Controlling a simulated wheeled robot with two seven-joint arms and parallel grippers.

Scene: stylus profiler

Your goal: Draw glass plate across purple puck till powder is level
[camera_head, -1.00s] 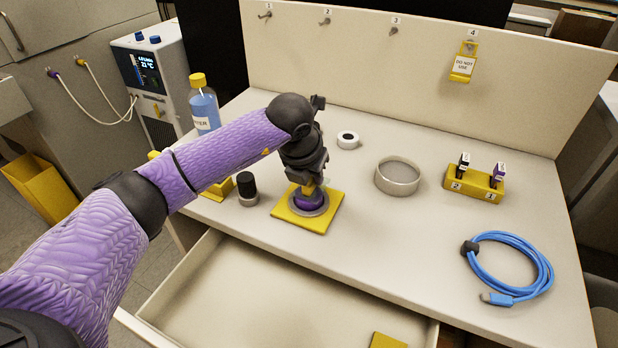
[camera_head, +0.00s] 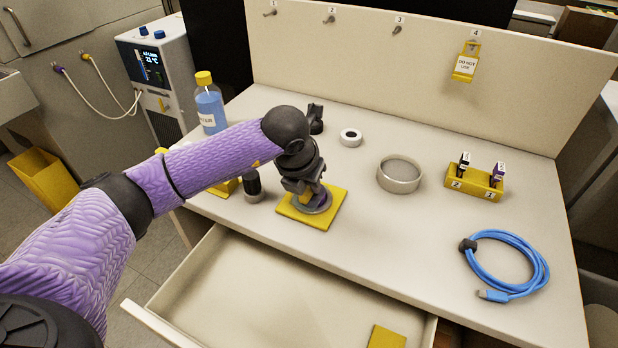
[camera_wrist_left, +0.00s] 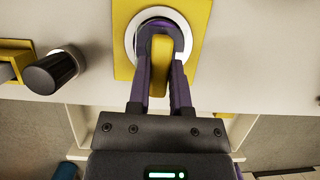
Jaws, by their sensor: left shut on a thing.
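My left gripper (camera_head: 306,195) is low over the yellow square mat (camera_head: 337,196). In the left wrist view, its purple fingers (camera_wrist_left: 160,62) are shut on a yellow handle-like piece (camera_wrist_left: 160,52). I cannot make out clear glass below it. A grey ring (camera_head: 311,212) sits on the mat, and a bit of the purple puck (camera_head: 325,200) shows at its right side. The gripper covers most of the puck. The powder's surface cannot be made out. My right gripper is not in view.
A black-capped cylinder (camera_head: 252,184) stands close left of the mat. A grey round dish (camera_head: 399,176), a yellow block (camera_head: 470,193) and a blue cable (camera_head: 510,290) are to the right. An open drawer (camera_head: 250,275) lies in front.

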